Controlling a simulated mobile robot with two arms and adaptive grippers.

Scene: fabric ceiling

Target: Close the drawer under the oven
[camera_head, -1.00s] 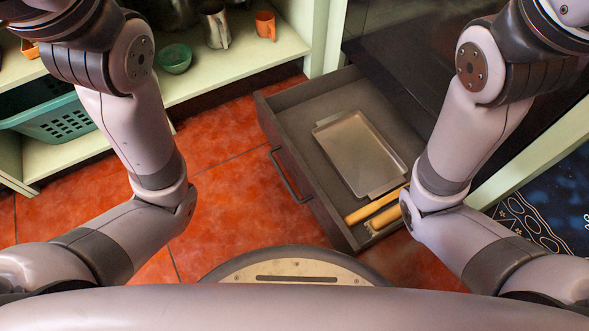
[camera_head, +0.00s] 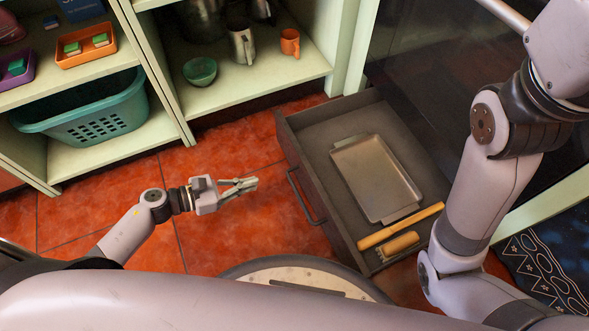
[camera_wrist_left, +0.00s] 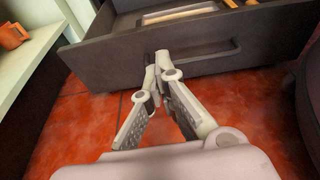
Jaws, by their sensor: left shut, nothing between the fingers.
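The dark grey drawer (camera_head: 296,160) under the oven (camera_head: 420,75) is pulled well out over the floor. My left gripper (camera_head: 252,184) is shut and empty, left of the drawer front and apart from the handle in the head view. In the left wrist view, the gripper (camera_wrist_left: 155,65) points at the drawer front (camera_wrist_left: 120,65), with the handle (camera_wrist_left: 205,57) just to its right. My right gripper is out of view.
Open shelves at the left hold a teal basket (camera_head: 90,115), a green bowl (camera_head: 200,71), an orange mug (camera_head: 290,43) and an orange tray (camera_head: 85,48). Red tiled floor (camera_head: 215,240) is clear around my left gripper. A dark patterned mat (camera_head: 550,260) lies at the right.

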